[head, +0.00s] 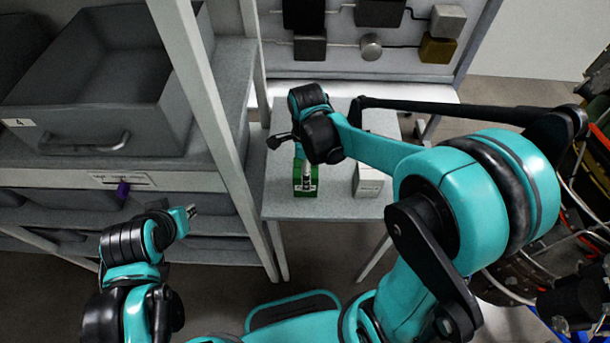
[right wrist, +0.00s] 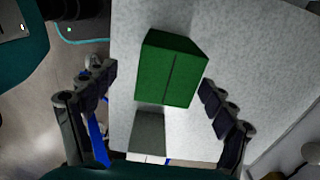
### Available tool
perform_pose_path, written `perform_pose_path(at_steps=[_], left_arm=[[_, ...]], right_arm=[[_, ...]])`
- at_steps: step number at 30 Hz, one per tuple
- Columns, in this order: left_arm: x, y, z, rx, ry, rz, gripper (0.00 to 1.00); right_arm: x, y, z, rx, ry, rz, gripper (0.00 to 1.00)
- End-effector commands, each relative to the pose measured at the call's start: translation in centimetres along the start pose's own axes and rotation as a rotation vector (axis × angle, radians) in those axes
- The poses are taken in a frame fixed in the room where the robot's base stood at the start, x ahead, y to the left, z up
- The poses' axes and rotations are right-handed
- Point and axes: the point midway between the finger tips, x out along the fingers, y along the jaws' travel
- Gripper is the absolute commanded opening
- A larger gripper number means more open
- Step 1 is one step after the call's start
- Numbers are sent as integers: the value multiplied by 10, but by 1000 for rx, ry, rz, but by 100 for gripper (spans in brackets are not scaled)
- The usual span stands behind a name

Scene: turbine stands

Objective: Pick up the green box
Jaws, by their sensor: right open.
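The green box (head: 298,187) stands on a small grey table in the head view, partly hidden under my right gripper (head: 307,176). In the right wrist view the green box (right wrist: 172,70) shows nearly whole, slightly turned. The fingers of my right gripper (right wrist: 157,78) are spread wide, one towards each side of the box. Nothing is held between them. My left gripper (head: 190,212) is at the lower left, away from the table beside the shelf. Its finger gap is too small to make out.
A white box (head: 369,181) stands on the table (head: 340,208) right of the green box. A grey box (right wrist: 149,132) shows below the green one in the wrist view. A shelf with grey bins (head: 90,115) and its upright post (head: 215,110) border the table's left.

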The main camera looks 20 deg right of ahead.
Motion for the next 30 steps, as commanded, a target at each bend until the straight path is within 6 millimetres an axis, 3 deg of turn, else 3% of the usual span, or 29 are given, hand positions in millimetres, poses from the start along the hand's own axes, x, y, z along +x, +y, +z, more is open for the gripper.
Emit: perform_pose_path(at_steps=[15, 24, 30], left_arm=[[16, 0, 11, 0, 0, 0, 22], [16, 0, 11, 0, 0, 0, 22], [16, 0, 11, 0, 0, 0, 22]], right_arm=[[68, -8, 3, -1, 0, -3, 84], [72, -8, 3, -1, 0, -3, 84], [72, -8, 3, -1, 0, -3, 32]])
